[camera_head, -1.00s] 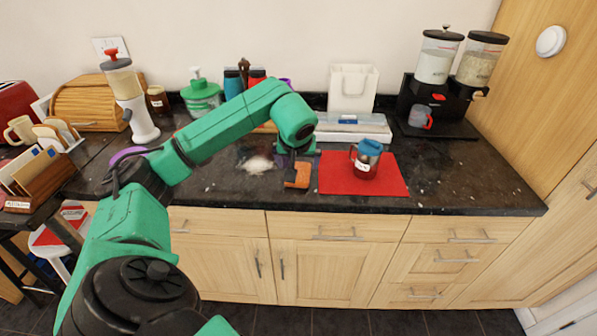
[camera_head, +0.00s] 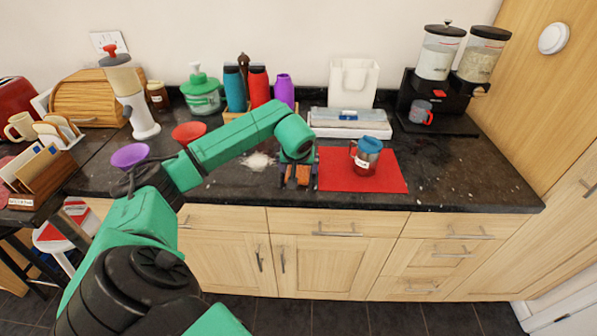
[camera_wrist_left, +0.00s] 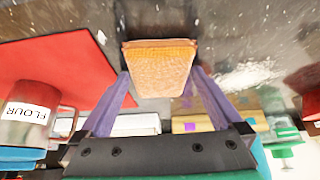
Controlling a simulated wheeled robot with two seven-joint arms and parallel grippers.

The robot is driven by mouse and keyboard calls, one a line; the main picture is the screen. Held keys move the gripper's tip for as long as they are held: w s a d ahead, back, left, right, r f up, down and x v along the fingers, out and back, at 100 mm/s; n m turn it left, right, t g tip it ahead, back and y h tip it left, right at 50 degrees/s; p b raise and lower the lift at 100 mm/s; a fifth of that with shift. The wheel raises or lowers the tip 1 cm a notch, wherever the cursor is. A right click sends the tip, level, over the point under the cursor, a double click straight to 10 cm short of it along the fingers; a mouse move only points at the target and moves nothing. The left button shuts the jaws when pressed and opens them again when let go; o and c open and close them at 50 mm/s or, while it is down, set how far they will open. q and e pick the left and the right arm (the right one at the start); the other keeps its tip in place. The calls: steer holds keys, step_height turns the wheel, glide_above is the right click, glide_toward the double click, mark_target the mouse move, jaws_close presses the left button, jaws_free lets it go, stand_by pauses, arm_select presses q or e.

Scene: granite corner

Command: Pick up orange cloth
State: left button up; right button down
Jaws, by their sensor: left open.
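The orange cloth (camera_wrist_left: 158,70) shows in the wrist view as a folded, textured block just beyond and between my purple fingertips. In the head view, parts of the cloth (camera_head: 303,174) show on the dark counter, left of the red mat (camera_head: 335,170); my gripper partly hides it. My left gripper (camera_head: 296,182) is open and points down over the cloth, with a finger on each side. In the wrist view there is a gap between the fingers (camera_wrist_left: 163,76) and the cloth. My right gripper is not in view.
White powder (camera_head: 259,160) lies on the counter to the left. Farther back are bottles (camera_head: 258,87) and a white tray (camera_head: 350,121). The counter's front edge (camera_head: 350,209) is near.

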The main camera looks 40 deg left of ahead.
mark_target(298, 170)
arm_select(q)
steer(key=c, duration=1.1)
step_height(298, 170, up, 20)
steer(key=shift+r, duration=0.2)
